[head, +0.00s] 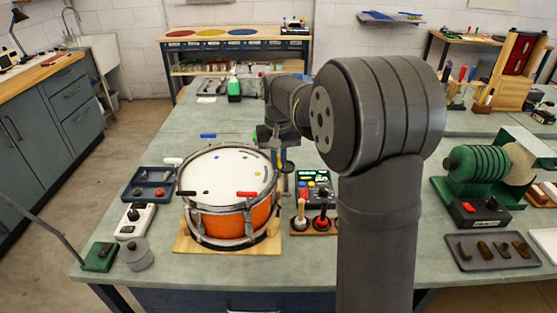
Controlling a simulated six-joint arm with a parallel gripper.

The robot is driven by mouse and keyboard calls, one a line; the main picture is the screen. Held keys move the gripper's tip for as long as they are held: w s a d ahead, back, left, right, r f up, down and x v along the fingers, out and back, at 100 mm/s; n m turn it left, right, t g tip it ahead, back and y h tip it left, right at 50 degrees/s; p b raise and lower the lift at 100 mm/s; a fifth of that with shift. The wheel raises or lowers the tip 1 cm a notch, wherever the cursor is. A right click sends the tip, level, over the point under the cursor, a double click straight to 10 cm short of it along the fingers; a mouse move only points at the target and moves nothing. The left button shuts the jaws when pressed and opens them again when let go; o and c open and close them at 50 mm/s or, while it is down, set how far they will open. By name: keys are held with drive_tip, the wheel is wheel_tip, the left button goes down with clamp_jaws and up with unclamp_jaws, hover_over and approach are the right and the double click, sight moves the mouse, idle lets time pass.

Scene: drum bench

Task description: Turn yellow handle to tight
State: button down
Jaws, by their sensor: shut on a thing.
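An orange drum (233,226) with a white head (225,175) stands on a wooden base, with several coloured handles around its rim. My gripper (279,156) points down at the drum's far right rim. It is shut on the yellow handle (280,161), of which only a small part shows between the fingers. A blue handle (208,135) is at the far rim, a white one (173,161) at the left. A black one (186,193) is at the near left and a red one (247,194) at the near right. How tight the yellow handle is cannot be told.
Left of the drum are a dark tray (150,183), a white switch box (135,220) and a grey pot (136,254). Right of it are a control box (316,187) and a stand with mallets (312,226). A green grinder (475,170) stands farther right.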

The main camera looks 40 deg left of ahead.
sight(279, 159)
drive_tip(key=shift+m, duration=0.5)
drive_tip(key=c, duration=1.5)
unclamp_jaws()
wheel_tip(279, 159, up, 18)
drive_tip(key=shift+f, duration=0.25)
